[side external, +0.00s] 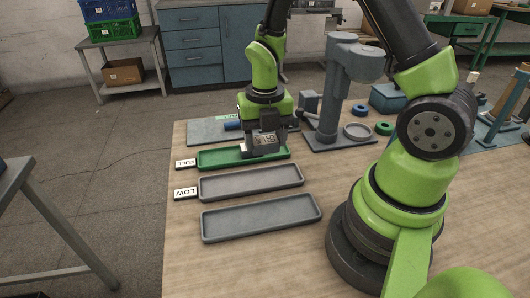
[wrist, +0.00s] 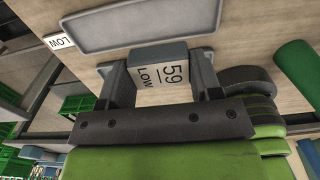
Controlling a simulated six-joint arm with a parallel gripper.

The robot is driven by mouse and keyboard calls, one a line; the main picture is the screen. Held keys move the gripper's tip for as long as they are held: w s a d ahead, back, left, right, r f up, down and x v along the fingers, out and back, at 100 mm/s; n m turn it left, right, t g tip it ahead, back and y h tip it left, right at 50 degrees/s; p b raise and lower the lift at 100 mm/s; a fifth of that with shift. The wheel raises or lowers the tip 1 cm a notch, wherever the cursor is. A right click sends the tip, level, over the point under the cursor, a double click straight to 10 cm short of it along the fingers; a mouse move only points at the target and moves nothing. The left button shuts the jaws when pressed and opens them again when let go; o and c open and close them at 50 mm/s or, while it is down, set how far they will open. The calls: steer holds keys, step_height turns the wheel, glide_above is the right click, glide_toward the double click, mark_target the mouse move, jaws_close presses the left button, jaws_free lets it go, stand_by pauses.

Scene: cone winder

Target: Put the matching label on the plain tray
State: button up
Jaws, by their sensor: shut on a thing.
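In the wrist view, my gripper (wrist: 160,62) has one finger on each side of the block. The green tray has a FULL plate (side external: 186,163) at its left end. The middle grey tray (side external: 250,182) has a LOW plate (side external: 186,192) at its left. The front grey tray (side external: 261,217) has no plate beside it. All three trays look empty.
A grey post stand (side external: 331,95) rises right of my gripper. A blue cylinder (side external: 233,125) lies behind the green tray. Green rings (side external: 384,128) and a blue box (side external: 388,98) lie farther right. The wooden table is clear in front of the trays.

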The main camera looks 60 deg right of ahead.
glide_above(261, 217)
step_height(261, 217, down, 3)
steer(key=shift+w+d, duration=0.1)
steer(key=shift+s+a+f, duration=0.2)
steer(key=shift+f, duration=1.7)
steer(key=shift+f, duration=0.4)
steer(key=shift+f, duration=0.25)
steer(key=shift+f, duration=0.3)
stand_by(0.5)
steer(key=o, duration=1.2)
